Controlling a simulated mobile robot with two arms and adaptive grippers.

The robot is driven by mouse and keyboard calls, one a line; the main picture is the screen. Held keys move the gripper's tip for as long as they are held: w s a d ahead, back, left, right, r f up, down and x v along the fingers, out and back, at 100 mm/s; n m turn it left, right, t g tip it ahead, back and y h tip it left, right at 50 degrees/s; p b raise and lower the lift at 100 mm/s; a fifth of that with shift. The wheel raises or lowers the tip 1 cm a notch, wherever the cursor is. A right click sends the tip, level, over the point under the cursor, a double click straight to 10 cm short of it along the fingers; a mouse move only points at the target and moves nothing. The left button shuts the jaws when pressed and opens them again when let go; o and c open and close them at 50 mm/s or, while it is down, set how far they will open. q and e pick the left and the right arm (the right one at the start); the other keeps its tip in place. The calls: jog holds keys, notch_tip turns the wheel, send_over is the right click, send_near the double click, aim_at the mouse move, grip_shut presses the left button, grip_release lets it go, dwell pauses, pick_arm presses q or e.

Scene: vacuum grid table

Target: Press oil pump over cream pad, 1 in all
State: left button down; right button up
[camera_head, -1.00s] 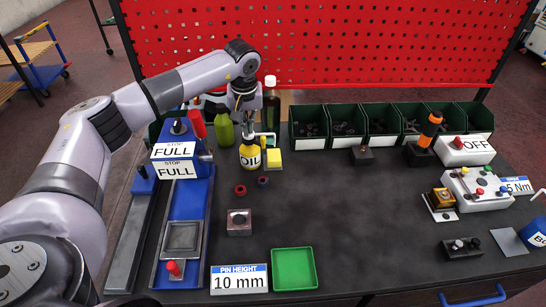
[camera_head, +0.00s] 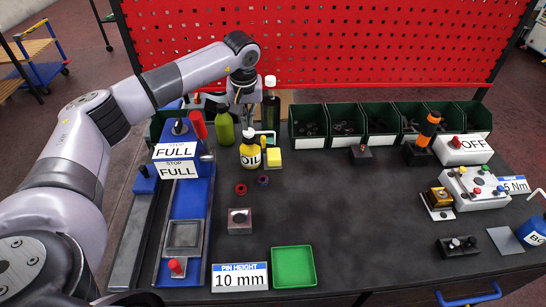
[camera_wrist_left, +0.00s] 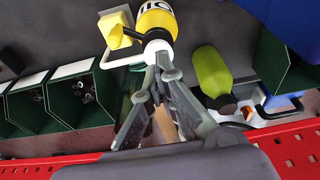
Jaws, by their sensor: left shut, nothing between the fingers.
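My left gripper (camera_head: 243,122) is shut and empty by the pump's top, fingertips (camera_wrist_left: 162,65) close to the white head; contact is unclear. My right gripper is out of view.
A green bottle (camera_head: 224,128) stands left of the pump and a dark bottle with a white cap (camera_head: 271,105) behind it. Dark green bins (camera_head: 310,142) line the back right. Two small rings (camera_head: 241,188) lie in front. The middle of the table is clear.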

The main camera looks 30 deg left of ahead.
pick_arm(q)
notch_tip(320, 180, up, 6)
jog(key=p, duration=0.4)
jog(key=shift+f, duration=0.1)
dwell(0.5)
